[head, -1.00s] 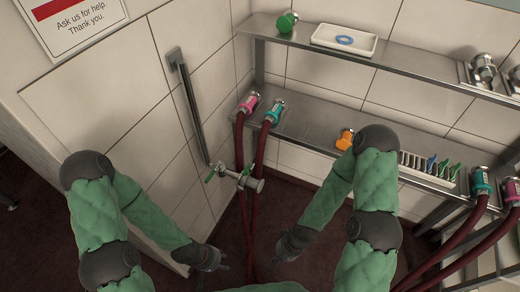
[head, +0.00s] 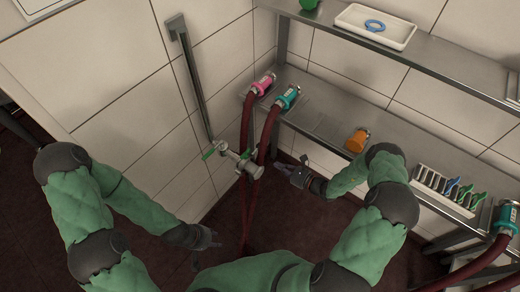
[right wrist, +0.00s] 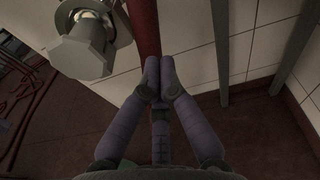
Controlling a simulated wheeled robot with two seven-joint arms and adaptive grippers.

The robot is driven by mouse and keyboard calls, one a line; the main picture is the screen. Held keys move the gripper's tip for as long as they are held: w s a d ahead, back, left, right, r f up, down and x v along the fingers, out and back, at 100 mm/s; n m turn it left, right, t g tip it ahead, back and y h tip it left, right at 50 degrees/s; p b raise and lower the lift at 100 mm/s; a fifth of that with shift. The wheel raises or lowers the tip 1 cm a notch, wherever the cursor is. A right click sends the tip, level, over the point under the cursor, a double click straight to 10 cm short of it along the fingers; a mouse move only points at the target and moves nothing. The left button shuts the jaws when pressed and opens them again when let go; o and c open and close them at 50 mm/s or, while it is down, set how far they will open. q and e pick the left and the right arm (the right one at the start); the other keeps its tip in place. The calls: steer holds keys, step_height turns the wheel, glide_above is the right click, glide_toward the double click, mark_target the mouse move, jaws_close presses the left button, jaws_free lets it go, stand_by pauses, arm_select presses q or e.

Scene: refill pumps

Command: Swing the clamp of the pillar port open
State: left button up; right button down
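The pillar port (head: 248,166) is a grey metal fitting with a valve, at the low end of a pipe on the tiled wall. It also shows large at the upper left of the right wrist view (right wrist: 88,42). Its clamp is too small to tell apart or judge open or shut. My left gripper (head: 213,247) is open and empty, low and left.
Dark red hoses (head: 266,140) with a pink coupling (head: 263,84) and a teal coupling (head: 287,98) hang from the lower shelf (head: 318,120) close to the port. An orange part (head: 357,140) and a white rack (head: 444,190) are on that shelf. A green-handled valve (head: 212,152) sits left.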

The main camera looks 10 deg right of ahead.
steer(key=w+d+b+x, duration=0.1)
steer(key=b+x, duration=0.2)
steer(key=x, duration=0.7)
steer(key=shift+s+r+p, duration=0.1)
steer(key=shift+s+r, duration=0.1)
steer(key=shift+r, duration=0.55)
steer(key=shift+s+r+p, duration=0.15)
steer(key=shift+s+r, duration=0.05)
steer(key=shift+r, duration=0.5)
steer(key=shift+s+r+p, duration=0.1)
steer(key=shift+s+r, duration=0.1)
steer(key=shift+r, duration=0.55)
steer(key=shift+d, duration=0.1)
